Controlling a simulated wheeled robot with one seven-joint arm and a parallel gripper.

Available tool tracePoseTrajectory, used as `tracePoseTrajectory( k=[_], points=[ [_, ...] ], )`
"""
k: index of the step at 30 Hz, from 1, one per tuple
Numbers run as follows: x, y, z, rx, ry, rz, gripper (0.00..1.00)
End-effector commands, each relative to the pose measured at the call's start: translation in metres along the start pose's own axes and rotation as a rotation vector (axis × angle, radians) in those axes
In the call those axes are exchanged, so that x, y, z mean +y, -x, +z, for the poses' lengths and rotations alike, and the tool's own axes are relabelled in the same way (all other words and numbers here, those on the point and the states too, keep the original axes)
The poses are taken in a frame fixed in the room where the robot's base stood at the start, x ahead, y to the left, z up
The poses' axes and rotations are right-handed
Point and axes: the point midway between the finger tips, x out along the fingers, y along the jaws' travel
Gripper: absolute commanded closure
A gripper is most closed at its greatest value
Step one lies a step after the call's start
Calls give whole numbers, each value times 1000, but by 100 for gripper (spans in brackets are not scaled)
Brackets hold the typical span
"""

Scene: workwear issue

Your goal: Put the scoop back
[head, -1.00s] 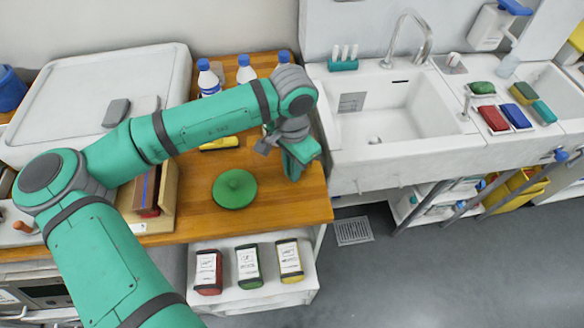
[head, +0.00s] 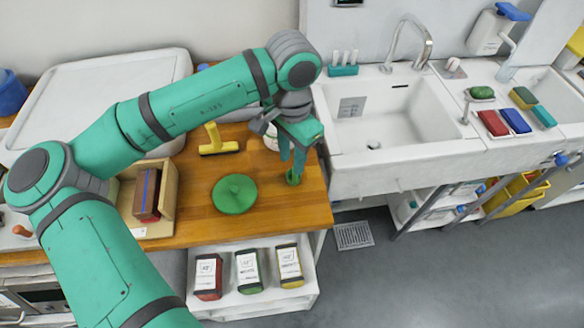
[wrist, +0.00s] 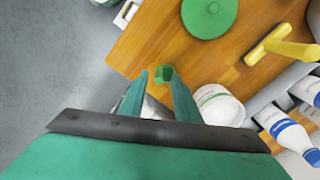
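My gripper (head: 292,172) points down over the right end of the wooden counter; in the wrist view its two fingers (wrist: 156,78) stand apart. A small green piece (head: 293,179), perhaps part of the scoop, is at the fingertips; in the wrist view it shows as a hollow green shape (wrist: 165,73) by the right fingertip. A greyish shape (wrist: 155,108) lies partly hidden between the fingers; I cannot tell whether it belongs to the scoop. No clear grip on anything shows. A white tub (wrist: 218,103) stands close beside the right finger.
A round green lid (head: 235,193) lies left of my gripper. A yellow-handled tool (head: 218,140) lies behind it. A wooden holder (head: 165,200) stands at left. The sink (head: 380,118) is at right. Red, green and yellow packs (head: 248,270) stand on the shelf below. Blue-capped bottles (wrist: 288,135) are nearby.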

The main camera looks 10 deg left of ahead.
Motion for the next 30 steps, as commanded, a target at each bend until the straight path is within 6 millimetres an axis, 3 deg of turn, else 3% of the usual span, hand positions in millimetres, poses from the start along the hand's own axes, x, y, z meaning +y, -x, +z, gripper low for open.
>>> tracePoseTrajectory(
  k=[3,10,30],
  points=[
    [0,21,-1,2,-1,-1,70],
    [0,46,0,0,-1,-1,70],
    [0,49,0,0,-1,0,70]
  ],
)
